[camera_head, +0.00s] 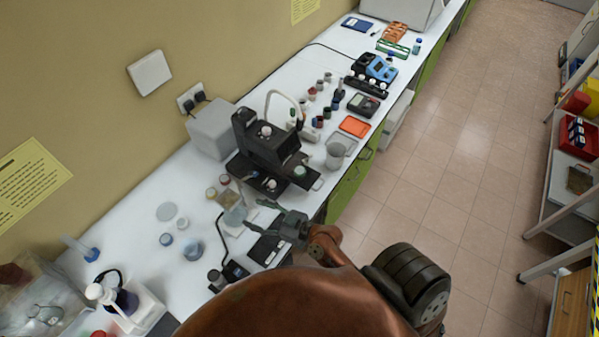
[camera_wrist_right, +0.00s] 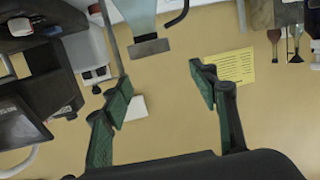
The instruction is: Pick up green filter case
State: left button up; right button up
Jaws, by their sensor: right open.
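I cannot pick out a green filter case with certainty. A flat green frame-like item (camera_head: 393,47) lies at the far end of the white bench, too small to tell what it is. My right gripper (camera_head: 259,215) is over the near part of the bench, open and empty, close to a clear beaker-like vessel. In the right wrist view my right gripper (camera_wrist_right: 161,92) has its two green-padded fingers spread, with the yellow wall between them. My left gripper is not in view.
A black microscope-like instrument (camera_head: 266,150) stands just beyond my right gripper. Several small jars (camera_head: 193,250) sit to its left. The tiled floor on the right is clear.

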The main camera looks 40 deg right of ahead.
aim_at(300, 172)
jog(key=w+d+r+m+t+h, duration=0.5)
jog(key=w+d+m+t+h, duration=0.15)
jog(key=d+h, duration=0.35)
jog(key=s+d+f+m+g+h, duration=0.4)
jog(key=d+f+m+g+h, duration=0.3)
jog(key=d+f+g, duration=0.35)
jog(key=shift+t, duration=0.9)
jog(key=x, duration=0.5)
jog(key=f+x, duration=0.1)
jog(key=x, duration=0.1)
jog(key=shift+w+d+f, duration=0.15)
jog(key=shift+w, duration=0.05)
jog(key=c, duration=1)
jog(key=shift+c, duration=0.2)
